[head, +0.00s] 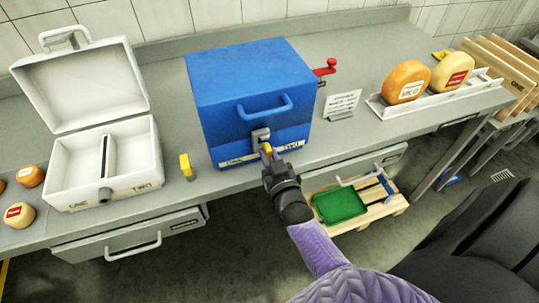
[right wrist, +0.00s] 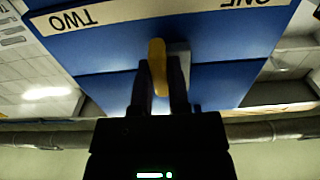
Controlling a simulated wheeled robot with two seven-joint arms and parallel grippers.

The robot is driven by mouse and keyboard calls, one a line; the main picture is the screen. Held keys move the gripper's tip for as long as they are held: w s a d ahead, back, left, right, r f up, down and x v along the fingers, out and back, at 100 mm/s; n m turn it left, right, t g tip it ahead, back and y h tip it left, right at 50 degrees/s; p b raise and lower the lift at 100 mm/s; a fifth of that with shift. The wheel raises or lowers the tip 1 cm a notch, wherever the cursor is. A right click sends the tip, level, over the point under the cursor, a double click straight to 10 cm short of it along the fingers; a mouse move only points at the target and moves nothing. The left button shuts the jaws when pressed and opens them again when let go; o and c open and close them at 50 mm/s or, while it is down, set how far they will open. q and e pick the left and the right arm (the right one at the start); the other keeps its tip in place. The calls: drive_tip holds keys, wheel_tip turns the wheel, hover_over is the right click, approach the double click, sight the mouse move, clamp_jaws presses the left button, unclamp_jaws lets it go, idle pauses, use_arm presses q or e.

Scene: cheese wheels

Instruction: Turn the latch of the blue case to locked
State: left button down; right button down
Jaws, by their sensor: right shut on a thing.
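The blue case (head: 250,85) stands closed on the bench, its lid down and its blue handle on the front. Its latch (head: 261,136) is a grey plate at the front with a short yellow lever (head: 267,149). My right gripper (head: 270,157) is at the front of the case, shut on the yellow lever. In the right wrist view, the yellow lever (right wrist: 157,62) is between the two dark fingers (right wrist: 162,85), against the blue front. The fingers partly hide the latch, so its exact angle is hard to tell. My left gripper is not in view.
An open white case (head: 100,160) stands at the left, with a small yellow block (head: 186,166) between the cases. A red lever (head: 325,69) sticks out right of the blue case. A sign (head: 342,105) and a rack (head: 440,98) with cheese wheels are further right.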

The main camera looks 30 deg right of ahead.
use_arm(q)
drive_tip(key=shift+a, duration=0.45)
use_arm(e)
drive_tip(key=shift+f, duration=0.1)
drive_tip(key=c, duration=0.6)
unclamp_jaws()
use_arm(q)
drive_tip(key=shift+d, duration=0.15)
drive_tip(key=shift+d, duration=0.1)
use_arm(e)
drive_tip(key=shift+s, duration=0.2)
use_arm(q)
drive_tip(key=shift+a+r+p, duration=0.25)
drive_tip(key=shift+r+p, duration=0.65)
use_arm(e)
drive_tip(key=v, duration=0.9)
drive_tip(key=shift+s, duration=0.3)
